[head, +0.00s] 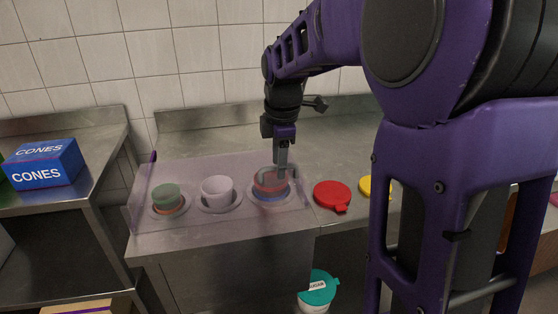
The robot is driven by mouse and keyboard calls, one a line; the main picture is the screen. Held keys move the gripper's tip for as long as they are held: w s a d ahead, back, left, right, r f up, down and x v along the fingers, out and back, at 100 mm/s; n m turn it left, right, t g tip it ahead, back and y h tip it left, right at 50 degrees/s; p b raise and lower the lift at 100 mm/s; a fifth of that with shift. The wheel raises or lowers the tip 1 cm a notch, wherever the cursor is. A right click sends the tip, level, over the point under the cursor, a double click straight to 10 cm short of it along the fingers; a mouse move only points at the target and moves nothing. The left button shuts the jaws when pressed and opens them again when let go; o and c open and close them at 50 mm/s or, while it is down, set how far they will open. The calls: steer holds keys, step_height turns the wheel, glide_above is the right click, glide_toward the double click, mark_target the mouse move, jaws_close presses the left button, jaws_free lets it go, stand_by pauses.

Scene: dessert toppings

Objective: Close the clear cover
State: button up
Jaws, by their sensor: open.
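The clear cover (188,166) is a see-through, purple-tinted panel at the counter's left part. Its left side edge stands up at a slant, and I cannot tell exactly how far it is lowered. Behind or under it are a green cup (166,195), a white cup (217,188) and a red and blue container (271,190), each in a round opening. My gripper (282,172) points down at the red and blue container, at the cover's right part. It is open with nothing seen between its fingers. I cannot tell whether it touches the cover or container.
A red lid (332,195) lies on the counter to the right, with a yellow lid (366,187) partly hidden by my arm. A teal-lidded sugar container (318,288) stands lower down. A blue CONES box (44,163) sits on the left table. The counter behind is clear.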

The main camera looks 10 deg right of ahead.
steer(key=s+r+p, duration=0.3)
steer(key=r, duration=1.4)
steer(key=shift+s+p, duration=0.2)
steer(key=shift+p, duration=0.1)
